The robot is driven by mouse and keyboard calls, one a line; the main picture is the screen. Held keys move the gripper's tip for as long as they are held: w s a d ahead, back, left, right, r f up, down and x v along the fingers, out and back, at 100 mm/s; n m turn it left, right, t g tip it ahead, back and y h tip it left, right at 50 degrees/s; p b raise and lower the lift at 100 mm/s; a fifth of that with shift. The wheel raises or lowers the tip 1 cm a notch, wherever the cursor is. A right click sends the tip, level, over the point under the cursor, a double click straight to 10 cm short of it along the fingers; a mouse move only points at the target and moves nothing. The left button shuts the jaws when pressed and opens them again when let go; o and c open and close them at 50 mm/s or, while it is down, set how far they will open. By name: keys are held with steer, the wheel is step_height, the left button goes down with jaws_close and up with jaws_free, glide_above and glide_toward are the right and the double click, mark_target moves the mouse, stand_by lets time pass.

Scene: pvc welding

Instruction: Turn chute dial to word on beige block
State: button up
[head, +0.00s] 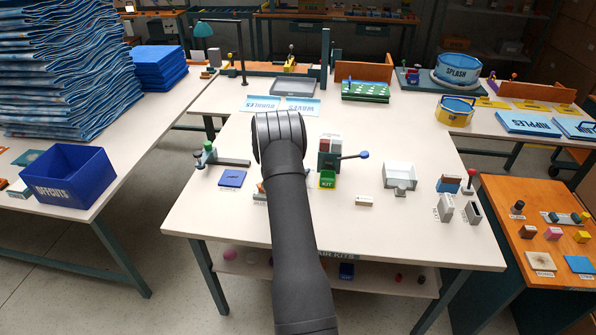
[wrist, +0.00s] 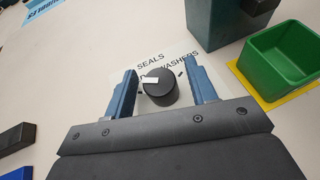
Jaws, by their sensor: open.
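The black dial (wrist: 158,88) stands on a white label plate (wrist: 183,54) in the wrist view. In the head view my arm hides the gripper and the dial. The small beige block (head: 364,201) lies on the table right of the arm; its word is too small to read.
The chute (head: 330,150) with a blue-knobbed lever stands behind a green bin (wrist: 282,58), close to the right of the dial. A blue plate (head: 232,178) lies left of my arm. A clear box (head: 399,175) and grey blocks (head: 445,209) stand to the right.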

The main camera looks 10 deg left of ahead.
steer(key=c, duration=1)
steer(key=shift+m+g+h, duration=0.3)
steer(key=shift+m+h, duration=0.5)
steer(key=shift+h, duration=0.1)
steer(key=o, duration=1)
steer(key=shift+s, duration=0.1)
steer(key=v, duration=1.7)
steer(key=shift+s+r, duration=0.1)
steer(key=shift+r, duration=0.15)
